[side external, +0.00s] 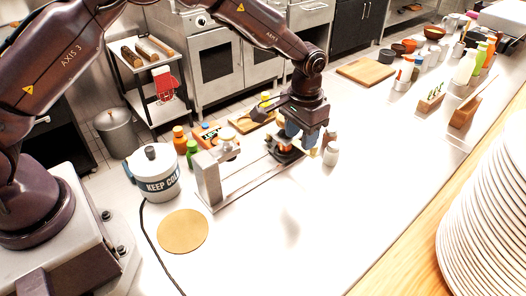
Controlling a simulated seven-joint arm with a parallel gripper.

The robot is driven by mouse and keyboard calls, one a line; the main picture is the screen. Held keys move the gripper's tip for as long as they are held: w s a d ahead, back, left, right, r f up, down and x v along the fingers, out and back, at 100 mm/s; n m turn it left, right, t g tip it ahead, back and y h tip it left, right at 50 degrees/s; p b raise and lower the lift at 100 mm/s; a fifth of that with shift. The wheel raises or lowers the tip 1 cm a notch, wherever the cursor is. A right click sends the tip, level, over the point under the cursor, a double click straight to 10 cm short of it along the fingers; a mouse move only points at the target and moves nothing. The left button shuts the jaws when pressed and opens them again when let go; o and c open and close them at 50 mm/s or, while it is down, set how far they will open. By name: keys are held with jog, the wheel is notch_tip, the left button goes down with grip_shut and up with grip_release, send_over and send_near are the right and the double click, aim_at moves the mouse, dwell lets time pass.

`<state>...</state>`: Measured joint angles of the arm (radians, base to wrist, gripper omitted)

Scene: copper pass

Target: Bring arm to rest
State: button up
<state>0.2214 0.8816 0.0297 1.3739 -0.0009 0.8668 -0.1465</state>
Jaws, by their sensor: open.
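My arm reaches in from the left and arches over the white counter (290,225). My gripper (300,138) points down at the right end of a metal stand (210,182) with a flat base. Its jaws are open, with bluish fingers. A small dark item with an orange part (286,153) sits just below and beside the fingers on the stand's base. I cannot tell whether the fingers touch it.
Bottles (180,140) stand behind the stand. Stacked plates (490,215) fill the right edge. The front middle counter is clear.

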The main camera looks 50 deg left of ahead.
jog(key=s+a+r+t, duration=0.1)
jog(key=s+a+r, duration=0.2)
jog(key=s+r, duration=0.4)
jog(key=s+a+r+t, duration=0.2)
jog(key=s+r, duration=0.6)
jog(key=s, duration=0.4)
jog(key=s+a+r+t, duration=0.2)
jog(key=s+a+r, duration=0.2)
jog(key=s+r, duration=0.4)
jog(key=shift+s+a+n, duration=0.3)
jog(key=shift+s+a, duration=0.05)
jog(key=shift+s, duration=0.95)
